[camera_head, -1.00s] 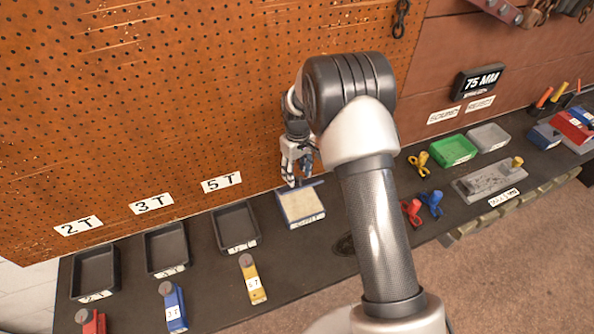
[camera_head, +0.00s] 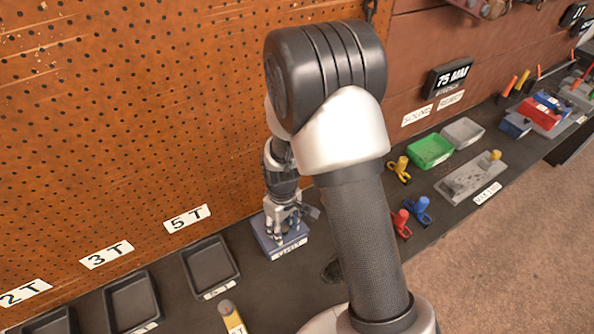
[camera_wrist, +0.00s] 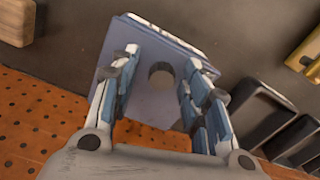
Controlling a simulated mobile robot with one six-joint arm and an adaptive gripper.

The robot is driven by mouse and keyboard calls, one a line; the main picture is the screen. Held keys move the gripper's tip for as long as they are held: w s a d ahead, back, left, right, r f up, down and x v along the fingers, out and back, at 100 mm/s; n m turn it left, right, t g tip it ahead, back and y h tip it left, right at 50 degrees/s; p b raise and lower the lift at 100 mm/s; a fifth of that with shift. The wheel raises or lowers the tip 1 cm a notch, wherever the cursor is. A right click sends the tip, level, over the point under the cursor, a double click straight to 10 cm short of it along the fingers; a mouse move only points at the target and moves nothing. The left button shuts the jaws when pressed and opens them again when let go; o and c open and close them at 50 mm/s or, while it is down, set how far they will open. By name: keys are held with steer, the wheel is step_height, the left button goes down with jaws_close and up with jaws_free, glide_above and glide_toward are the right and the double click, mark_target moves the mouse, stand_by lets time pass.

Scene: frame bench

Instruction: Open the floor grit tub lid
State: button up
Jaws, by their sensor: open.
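I cannot make out a floor grit tub or its lid in either view. My gripper (camera_head: 284,236) points down over a blue labelled box (camera_head: 287,252) on the bench, close against the pegboard. In the wrist view my gripper (camera_wrist: 163,62) is open, its two blue-and-white fingers apart over the blue-grey box (camera_wrist: 175,115). A round grey spot (camera_wrist: 161,76) shows between the fingers; I cannot tell whether it is a hole or an object. The fingers seem to hold nothing. Whether they touch the box is unclear.
Black trays (camera_head: 211,268) line the bench to the left under ton labels. To the right stand a green tray (camera_head: 431,150), a grey tray (camera_head: 463,132), coloured shackles (camera_head: 418,208) and a grey block (camera_head: 470,178). The pegboard (camera_head: 130,130) rises close behind. Brown floor (camera_head: 520,260) is clear.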

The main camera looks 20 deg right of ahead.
steer(key=shift+w+r+p, duration=0.3)
steer(key=shift+r, duration=0.3)
steer(key=shift+w+r+p, duration=0.25)
steer(key=shift+r, duration=0.3)
steer(key=r, duration=0.1)
steer(key=s+r, duration=0.1)
steer(key=r+p, duration=0.1)
steer(key=r, duration=0.1)
steer(key=shift+s, duration=0.3)
step_height(320, 180, up, 13)
steer(key=p, duration=0.3)
steer(key=s+d+r+m+t, duration=0.1)
steer(key=s+r+m+t, duration=0.2)
steer(key=s+r, duration=0.8)
steer(key=shift+b+v, duration=0.45)
steer(key=shift+v, duration=0.5)
